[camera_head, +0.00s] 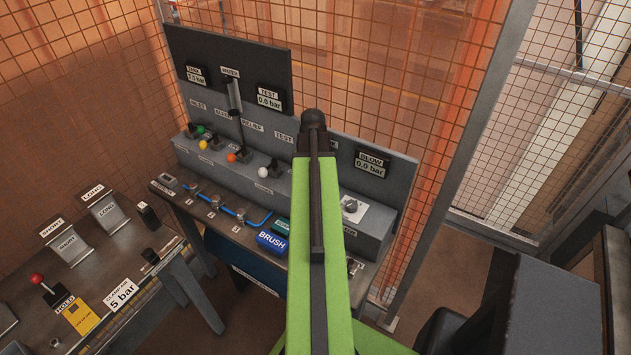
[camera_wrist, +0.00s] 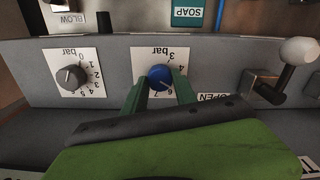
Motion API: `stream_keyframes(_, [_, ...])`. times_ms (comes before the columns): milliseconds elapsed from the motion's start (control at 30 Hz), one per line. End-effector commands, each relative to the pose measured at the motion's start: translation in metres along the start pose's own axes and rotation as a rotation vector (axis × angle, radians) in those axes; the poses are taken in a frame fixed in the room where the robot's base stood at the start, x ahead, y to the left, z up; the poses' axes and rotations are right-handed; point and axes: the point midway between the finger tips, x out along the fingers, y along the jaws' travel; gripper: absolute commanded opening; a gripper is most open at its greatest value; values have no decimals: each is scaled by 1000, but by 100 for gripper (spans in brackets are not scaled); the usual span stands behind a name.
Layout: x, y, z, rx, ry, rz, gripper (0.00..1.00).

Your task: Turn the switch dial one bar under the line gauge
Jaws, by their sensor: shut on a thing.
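The blue switch dial (camera_wrist: 159,77) sits on a white plate (camera_wrist: 143,60) marked "bar", with figures such as 3, 4, 6 and 7 around it. In the wrist view my gripper (camera_wrist: 160,84) has its two dark green fingers on either side of the dial, shut on it. A light mark shows near the dial's lower right, too small to read surely. In the head view my green arm covers both the dial and the gripper. I cannot make out a line gauge; the arm covers part of the panel. The tank (camera_head: 195,76), test (camera_head: 269,98) and blow (camera_head: 370,164) displays show.
A grey dial (camera_wrist: 71,77) on its own white plate is left of the blue one. A white-knobbed lever (camera_wrist: 298,50) stands to the right. The soap box (camera_wrist: 188,13) and blue brush box (camera_head: 272,242) lie near the panel. Wire mesh (camera_head: 420,70) stands behind.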

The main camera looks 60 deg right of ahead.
Motion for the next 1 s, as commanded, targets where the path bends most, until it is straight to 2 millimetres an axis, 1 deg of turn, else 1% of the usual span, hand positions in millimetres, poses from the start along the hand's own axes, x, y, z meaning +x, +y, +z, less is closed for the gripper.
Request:
stream_keyframes(33, [1,0,2,-44,-6,1,0])
stream_keyframes(1000, [1,1,2,-963,-7,0,0])
